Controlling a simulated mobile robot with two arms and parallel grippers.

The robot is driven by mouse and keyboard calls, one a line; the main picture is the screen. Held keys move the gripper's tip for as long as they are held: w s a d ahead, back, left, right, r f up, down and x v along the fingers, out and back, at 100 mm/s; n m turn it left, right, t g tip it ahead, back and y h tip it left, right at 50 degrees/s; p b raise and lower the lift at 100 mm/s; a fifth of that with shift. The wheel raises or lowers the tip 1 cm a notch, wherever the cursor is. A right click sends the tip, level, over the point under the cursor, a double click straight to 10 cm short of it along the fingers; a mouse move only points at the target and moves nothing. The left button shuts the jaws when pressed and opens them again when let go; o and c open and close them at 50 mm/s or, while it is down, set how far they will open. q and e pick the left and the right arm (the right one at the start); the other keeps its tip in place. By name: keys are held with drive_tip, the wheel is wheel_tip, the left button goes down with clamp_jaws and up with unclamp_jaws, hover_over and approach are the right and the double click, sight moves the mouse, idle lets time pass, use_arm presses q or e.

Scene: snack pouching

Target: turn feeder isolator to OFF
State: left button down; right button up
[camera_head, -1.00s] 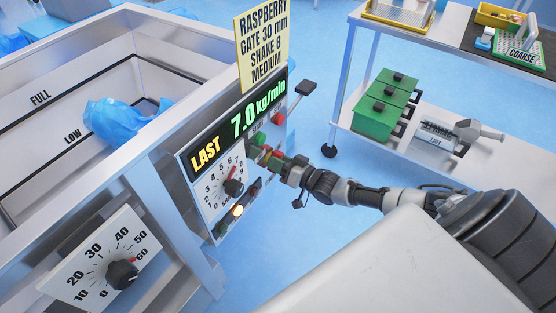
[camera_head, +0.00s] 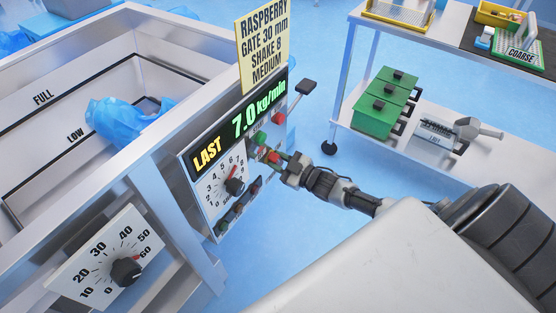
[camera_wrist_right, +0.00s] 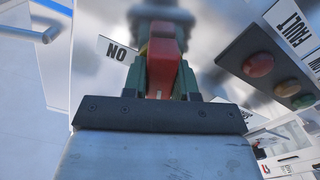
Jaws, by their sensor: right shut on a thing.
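The feeder isolator's red handle (camera_head: 273,157) is on the right part of the feeder's control panel (camera_head: 206,183). In the right wrist view the red handle (camera_wrist_right: 161,75) stands between the green fingers of my right gripper (camera_wrist_right: 163,82), which is shut on it. An ON label (camera_wrist_right: 117,51), upside down in this view, lies left of the handle. I see no OFF label, and the handle's mount is partly hidden. In the head view my right gripper (camera_head: 282,161) is at the panel, its arm coming from the right. My left gripper is not in view.
A green button (camera_head: 260,138) and a round dial (camera_head: 234,186) are close to the gripper. A row of lamps (camera_head: 238,209) runs below. A black-ended lever (camera_head: 304,87) sticks out above. A trolley (camera_head: 345,118) with green boxes stands right, with open floor between.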

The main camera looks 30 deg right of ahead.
drive_tip(key=shift+n, duration=1.1)
drive_tip(key=o, duration=0.9)
drive_tip(key=shift+s+d, duration=0.15)
drive_tip(key=shift+s, duration=0.2)
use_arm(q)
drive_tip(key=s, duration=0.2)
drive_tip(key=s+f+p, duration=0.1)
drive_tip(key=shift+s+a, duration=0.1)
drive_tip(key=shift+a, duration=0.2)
use_arm(e)
drive_tip(key=v, duration=1)
